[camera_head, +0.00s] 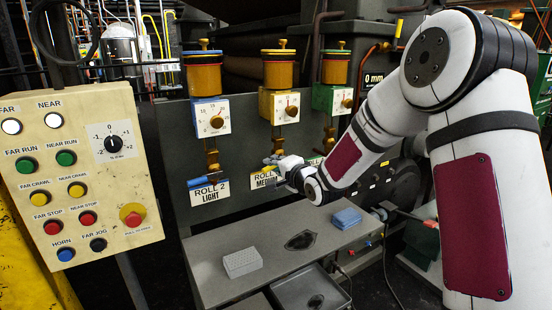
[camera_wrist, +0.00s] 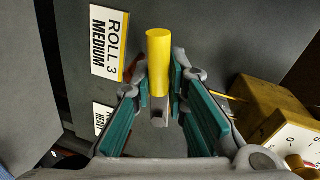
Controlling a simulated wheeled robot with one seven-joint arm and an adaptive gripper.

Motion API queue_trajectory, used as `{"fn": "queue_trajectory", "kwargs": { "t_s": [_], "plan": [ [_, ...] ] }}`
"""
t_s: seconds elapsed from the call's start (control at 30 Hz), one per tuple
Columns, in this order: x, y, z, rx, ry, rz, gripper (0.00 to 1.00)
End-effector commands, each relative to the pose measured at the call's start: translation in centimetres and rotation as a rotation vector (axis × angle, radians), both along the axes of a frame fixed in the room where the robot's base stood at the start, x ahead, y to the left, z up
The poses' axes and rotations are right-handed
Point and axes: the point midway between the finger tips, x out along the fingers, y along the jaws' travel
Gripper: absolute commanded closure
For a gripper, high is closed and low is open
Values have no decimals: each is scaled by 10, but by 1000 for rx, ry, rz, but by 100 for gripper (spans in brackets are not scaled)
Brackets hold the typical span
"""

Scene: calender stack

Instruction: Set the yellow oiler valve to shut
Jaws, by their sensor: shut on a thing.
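The yellow oiler (camera_head: 278,88) is the middle of three on the dark panel, with a white dial below its cup. Its valve is mostly hidden by my gripper (camera_head: 275,161) in the head view. In the wrist view the yellow valve handle (camera_wrist: 159,60) is a plain round bar between the fingertips of my gripper (camera_wrist: 160,98). The teal-padded fingers are closed on it, and its yellow end sticks out beyond them. The yellow oiler's box (camera_wrist: 248,103) and white dial (camera_wrist: 290,148) show at the right of the wrist view.
A blue oiler (camera_head: 206,80) is to the left and a green oiler (camera_head: 334,70) to the right, close beside my arm. The "ROLL 3 MEDIUM" label (camera_wrist: 108,42) is near the handle. A grey shelf (camera_head: 215,285) below bears a white block (camera_head: 242,263) and a blue block (camera_head: 347,218).

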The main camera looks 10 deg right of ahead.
Motion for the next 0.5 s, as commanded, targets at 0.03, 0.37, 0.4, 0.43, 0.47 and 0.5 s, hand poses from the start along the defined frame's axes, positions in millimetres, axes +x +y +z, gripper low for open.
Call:
{"fn": "queue_trajectory", "kwargs": {
  "t_s": [0.03,0.37,0.4,0.43,0.47,0.5],
  "plan": [
    [-1,-3,4,33,14,-5,100],
    [-1,-1,8,173,59,-3,100],
    [-1,-1,8,183,61,-2,100],
    [-1,0,8,188,63,-2,100],
    [-1,0,9,193,64,-2,100],
    [0,0,8,198,66,-2,100]
  ]
}}
